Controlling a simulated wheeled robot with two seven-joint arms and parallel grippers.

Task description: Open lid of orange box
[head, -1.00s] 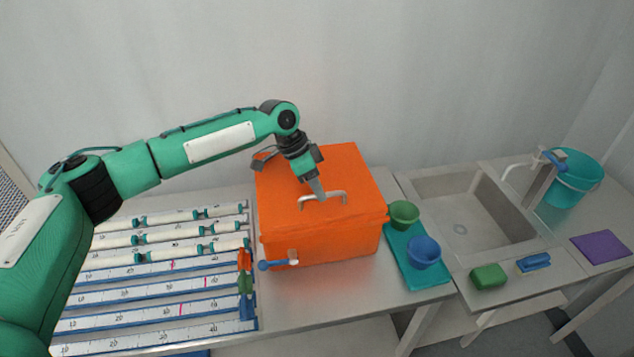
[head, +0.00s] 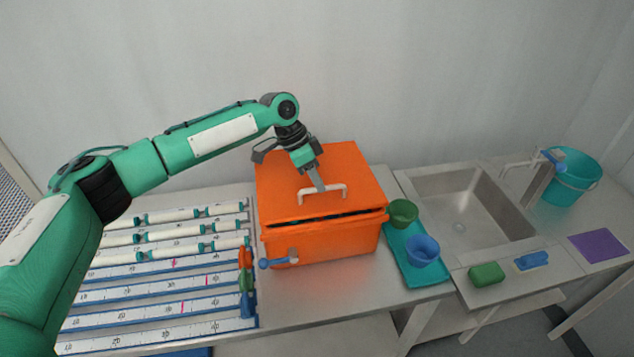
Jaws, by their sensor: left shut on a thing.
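The orange box (head: 325,245) stands on the bench in the middle of the head view. Its lid (head: 290,181) is raised a little at the front, and a dark gap shows between lid and box. The lid carries a pale handle (head: 343,188) near its front edge. My left gripper (head: 321,189) reaches down from above and is shut on the handle. My right gripper is not in view.
A blue tap (head: 276,263) sticks out from the box's front left. Racks with white membrane vessels (head: 190,229) lie left of the box. A teal tray (head: 405,262) with a green bowl (head: 402,212) and a blue bowl (head: 422,250) is close on the right, then a sink (head: 465,215).

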